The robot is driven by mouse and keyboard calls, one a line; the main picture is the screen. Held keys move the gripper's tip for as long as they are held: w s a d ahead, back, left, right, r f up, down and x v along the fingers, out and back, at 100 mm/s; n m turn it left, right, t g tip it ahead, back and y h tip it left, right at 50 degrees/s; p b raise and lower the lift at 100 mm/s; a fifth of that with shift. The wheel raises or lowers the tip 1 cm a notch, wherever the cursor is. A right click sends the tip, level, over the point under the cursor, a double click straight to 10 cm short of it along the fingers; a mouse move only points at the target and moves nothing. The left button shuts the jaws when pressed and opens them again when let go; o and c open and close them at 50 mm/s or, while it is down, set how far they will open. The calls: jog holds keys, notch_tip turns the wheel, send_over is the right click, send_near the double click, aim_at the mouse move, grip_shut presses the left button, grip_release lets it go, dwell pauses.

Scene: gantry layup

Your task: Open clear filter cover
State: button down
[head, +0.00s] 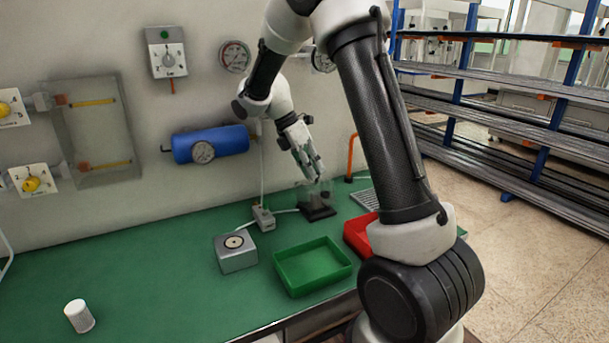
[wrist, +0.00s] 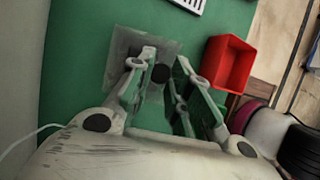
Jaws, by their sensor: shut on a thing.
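The clear filter cover (head: 309,194) is a see-through box shape at the back of the green bench, over a small dark base (head: 319,212). My gripper (head: 315,177) points down at it from above, with its fingertips at the top of the cover. In the wrist view, my gripper (wrist: 166,72) has its fingers on either side of a narrow gap at the cover, whose greyish see-through square (wrist: 122,46) shows beyond them. The gripper is shut on the cover. The fingers hide part of it, and I cannot tell whether it is lifted off the base.
A green tray (head: 312,284), a metal box with a round top (head: 235,262) and a white cylinder (head: 79,316) stand on the bench. A red bin (head: 359,236) is at right, beside an orange hook (head: 351,153). A blue cylinder (head: 210,143) is on the wall.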

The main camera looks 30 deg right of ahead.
aim_at(306, 180)
jog(key=shift+w+r, duration=0.15)
jog(key=shift+w, duration=0.6)
jog(key=shift+w+a, duration=0.1)
jog(key=shift+w, duration=0.8)
jog(key=c, duration=1.4)
grip_release()
jog(key=shift+o, duration=0.5)
jog(key=shift+w, duration=0.1)
